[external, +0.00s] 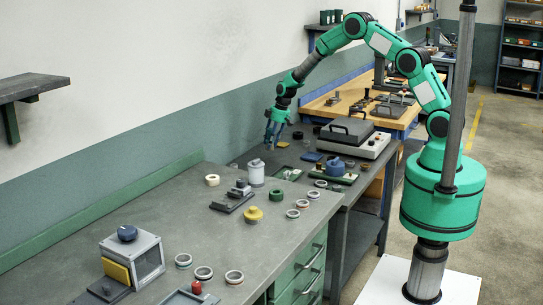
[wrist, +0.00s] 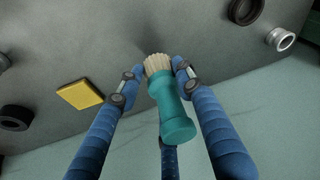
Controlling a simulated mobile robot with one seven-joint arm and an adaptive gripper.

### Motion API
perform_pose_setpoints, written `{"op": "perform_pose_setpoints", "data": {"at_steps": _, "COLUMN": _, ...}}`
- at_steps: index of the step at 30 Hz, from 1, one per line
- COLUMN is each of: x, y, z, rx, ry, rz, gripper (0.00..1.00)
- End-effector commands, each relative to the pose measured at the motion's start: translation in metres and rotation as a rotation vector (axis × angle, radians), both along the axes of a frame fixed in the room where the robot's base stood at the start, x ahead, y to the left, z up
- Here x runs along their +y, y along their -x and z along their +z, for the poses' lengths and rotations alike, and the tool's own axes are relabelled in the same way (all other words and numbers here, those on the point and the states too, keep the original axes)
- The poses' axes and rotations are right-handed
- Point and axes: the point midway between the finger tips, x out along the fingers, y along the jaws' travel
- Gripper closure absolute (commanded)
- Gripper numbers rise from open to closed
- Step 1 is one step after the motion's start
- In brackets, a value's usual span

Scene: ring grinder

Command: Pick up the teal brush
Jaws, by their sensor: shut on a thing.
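The teal brush (wrist: 173,118) has a rounded teal handle and pale bristles. In the wrist view it is between the blue fingers of my gripper (wrist: 156,72), which are shut on it, with the bristles toward the top of the picture. In the external view my gripper (external: 272,136) points down above the far grey workbench, near the wall. The brush is too small to make out clearly there.
A yellow block (wrist: 80,95) and dark rings, one at the left (wrist: 15,117), lie on the grey surface in the wrist view.

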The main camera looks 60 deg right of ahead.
Motion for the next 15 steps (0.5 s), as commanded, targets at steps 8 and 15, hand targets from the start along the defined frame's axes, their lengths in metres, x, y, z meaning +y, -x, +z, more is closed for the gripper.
{"op": "perform_pose_setpoints", "data": {"at_steps": 8, "x": 0.006, "y": 0.048, "z": 0.002, "rx": 0.006, "ry": -0.001, "rz": -0.001, "gripper": 0.91}}
{"op": "perform_pose_setpoints", "data": {"at_steps": 15, "x": 0.011, "y": 0.091, "z": 0.006, "rx": 0.005, "ry": -0.001, "rz": -0.002, "gripper": 0.91}}
